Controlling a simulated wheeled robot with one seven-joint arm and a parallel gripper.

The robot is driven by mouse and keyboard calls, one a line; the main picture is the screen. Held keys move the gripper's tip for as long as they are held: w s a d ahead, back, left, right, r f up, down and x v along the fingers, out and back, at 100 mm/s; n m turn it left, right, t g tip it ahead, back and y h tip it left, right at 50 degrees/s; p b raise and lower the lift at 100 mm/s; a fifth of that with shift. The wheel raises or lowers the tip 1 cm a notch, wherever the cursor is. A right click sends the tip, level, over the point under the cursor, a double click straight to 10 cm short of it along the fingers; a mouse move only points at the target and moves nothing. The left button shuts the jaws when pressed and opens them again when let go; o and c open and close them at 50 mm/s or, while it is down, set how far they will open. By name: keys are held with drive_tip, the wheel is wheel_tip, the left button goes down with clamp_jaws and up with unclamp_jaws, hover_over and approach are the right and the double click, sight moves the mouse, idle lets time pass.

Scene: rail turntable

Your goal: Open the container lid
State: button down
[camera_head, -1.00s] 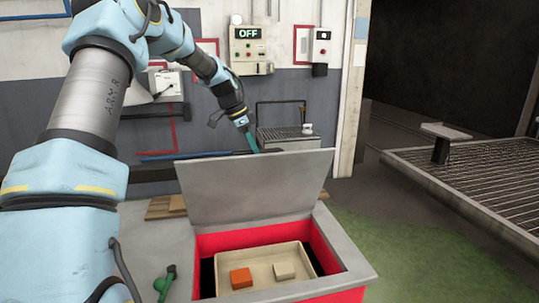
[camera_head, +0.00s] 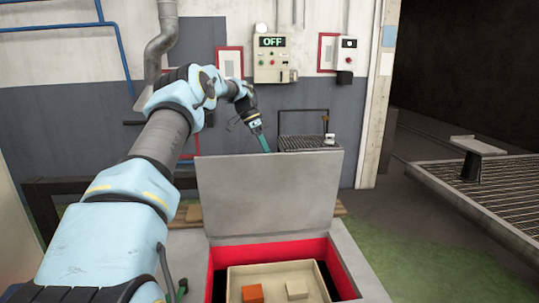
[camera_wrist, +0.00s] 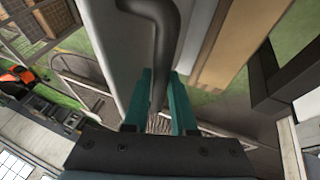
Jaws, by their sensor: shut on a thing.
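The container (camera_head: 366,285) is a red box with a grey rim at the bottom of the head view. Its grey lid (camera_head: 268,195) stands raised and nearly upright at the back edge, so the inside is open to view. A beige tray (camera_head: 277,268) inside holds an orange block (camera_head: 252,293) and a pale block (camera_head: 297,289). My gripper (camera_head: 264,145) is at the lid's top edge, partly hidden behind it. In the wrist view, my gripper's teal fingers (camera_wrist: 160,100) are shut on a dark bent handle (camera_wrist: 166,40) beside a pale panel, seemingly the lid.
A control box (camera_head: 275,58) reading OFF and a smaller box (camera_head: 347,53) hang on the back wall. A mesh-topped stand (camera_head: 309,143) is behind the lid. A grated platform (camera_head: 498,190) is at the right. A green-handled item (camera_head: 182,288) is left of the container.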

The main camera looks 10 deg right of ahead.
drive_tip(key=shift+w+a+f, duration=0.2)
drive_tip(key=shift+f, duration=0.15)
drive_tip(key=c, duration=1)
unclamp_jaws()
drive_tip(key=shift+w, duration=0.1)
drive_tip(key=shift+o, duration=1.3)
drive_tip(key=shift+d+r, duration=0.15)
drive_tip(key=shift+r, duration=0.15)
wheel_tip(320, 180, up, 10)
drive_tip(key=shift+f+b, duration=0.15)
drive_tip(key=shift+b, duration=0.2)
